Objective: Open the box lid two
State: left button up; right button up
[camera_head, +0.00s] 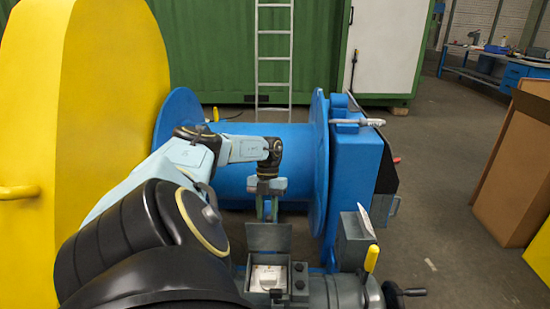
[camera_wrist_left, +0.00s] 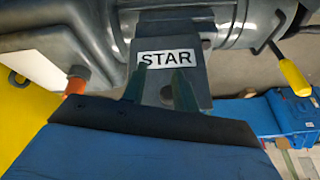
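A small grey control box (camera_head: 268,278) with a white switch inside stands at the bottom centre of the head view. Its grey lid (camera_head: 268,237) stands raised at the box's far side, leaving the inside uncovered. My left gripper (camera_head: 267,212) points down just behind the lid's upper edge, its two fingers apart and empty. In the left wrist view, the left fingers (camera_wrist_left: 159,90) are spread in front of a dark grey panel with a white label (camera_wrist_left: 167,58) reading "STAR". I cannot tell whether they touch it. My right gripper is not in view.
A large blue drum (camera_head: 300,150) lies behind the gripper. A yellow guard (camera_head: 75,120) stands at left. A yellow-handled lever (camera_head: 371,258) and a black crank (camera_head: 395,293) sit right of the box. A cardboard box (camera_head: 515,165) is far right; open floor lies between.

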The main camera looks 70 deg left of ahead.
pick_arm(q)
jog(key=shift+o, duration=1.3)
jog(key=shift+w+d, duration=0.15)
jog(key=shift+w, duration=0.1)
jog(key=shift+r, duration=0.1)
jog(key=p+v, duration=0.1)
jog(key=v, duration=1.2)
jog(key=shift+p, duration=0.3)
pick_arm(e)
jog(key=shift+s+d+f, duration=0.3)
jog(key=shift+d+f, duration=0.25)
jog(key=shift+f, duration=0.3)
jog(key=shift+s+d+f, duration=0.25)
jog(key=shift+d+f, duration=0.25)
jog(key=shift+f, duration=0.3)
pick_arm(q)
jog(key=shift+r, duration=0.1)
